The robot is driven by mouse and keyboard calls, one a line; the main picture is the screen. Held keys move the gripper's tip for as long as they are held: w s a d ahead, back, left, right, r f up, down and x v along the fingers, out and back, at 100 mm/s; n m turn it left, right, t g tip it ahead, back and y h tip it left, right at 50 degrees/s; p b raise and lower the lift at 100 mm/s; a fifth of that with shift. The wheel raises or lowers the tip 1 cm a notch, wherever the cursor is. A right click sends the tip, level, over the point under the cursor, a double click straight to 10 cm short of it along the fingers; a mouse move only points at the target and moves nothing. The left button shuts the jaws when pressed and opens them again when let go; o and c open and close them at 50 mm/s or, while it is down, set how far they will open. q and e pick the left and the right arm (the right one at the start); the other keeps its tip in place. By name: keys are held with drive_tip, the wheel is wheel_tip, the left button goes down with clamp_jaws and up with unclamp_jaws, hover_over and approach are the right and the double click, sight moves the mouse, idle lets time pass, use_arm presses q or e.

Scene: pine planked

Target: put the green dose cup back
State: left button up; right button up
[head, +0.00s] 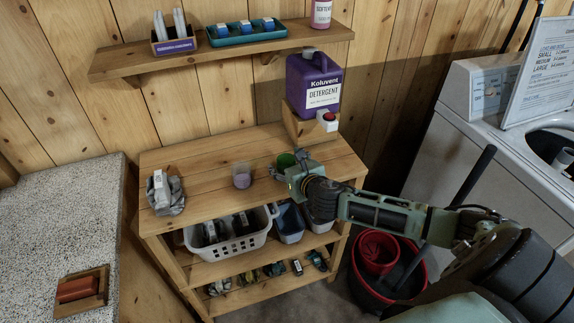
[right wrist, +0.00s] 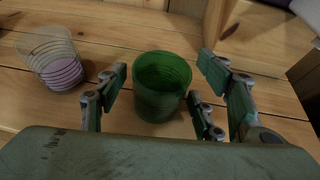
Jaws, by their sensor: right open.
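The green dose cup (head: 286,160) stands upright on the wooden table's top (head: 205,205), in front of the detergent stand. In the right wrist view the green cup (right wrist: 161,84) is between the spread fingers of my right gripper (right wrist: 160,100). The fingers do not visibly press on it. My right gripper (head: 298,172) reaches in from the right in the head view and covers part of the cup. A clear cup with purple liquid (head: 241,175) stands to its left; it also shows in the right wrist view (right wrist: 58,65). My left gripper is not in view.
The purple detergent jug (head: 314,85) sits on a wooden stand (head: 305,127) behind the cup. A grey cloth bundle (head: 165,193) lies at the table's left. Baskets (head: 232,238) fill the shelf below. A washing machine (head: 440,150) stands at the right.

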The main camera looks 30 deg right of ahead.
drive_tip(key=shift+r, duration=0.15)
drive_tip(key=b+v, duration=0.1)
drive_tip(key=v, duration=1.1)
drive_tip(key=a+f+m+g+y, duration=0.1)
drive_tip(key=a+f+m, duration=0.3)
drive_tip(key=f+m, duration=0.4)
drive_tip(key=a+f+m+g+y, duration=0.1)
drive_tip(key=a+f+m, duration=0.2)
drive_tip(key=f+m, duration=0.5)
drive_tip(key=s+d+f+m+g, duration=0.1)
drive_tip(key=s+f+m+g, duration=0.3)
drive_tip(key=f, duration=0.6)
drive_tip(key=s+d+f+m, duration=0.1)
drive_tip(key=s+f+m, duration=0.2)
drive_tip(key=s+f, duration=0.6)
drive_tip(key=s+a+f+m+g, duration=0.3)
drive_tip(key=s+f, duration=0.6)
drive_tip(key=s, duration=0.5)
drive_tip(key=s+a+f+m+g, duration=0.3)
drive_tip(key=s+f+m, duration=0.3)
drive_tip(key=s+f, duration=0.4)
drive_tip(key=s+a, duration=0.1)
drive_tip(key=s, duration=0.3)
drive_tip(key=shift+s+a+f, duration=0.15)
drive_tip(key=shift+s+a, duration=0.1)
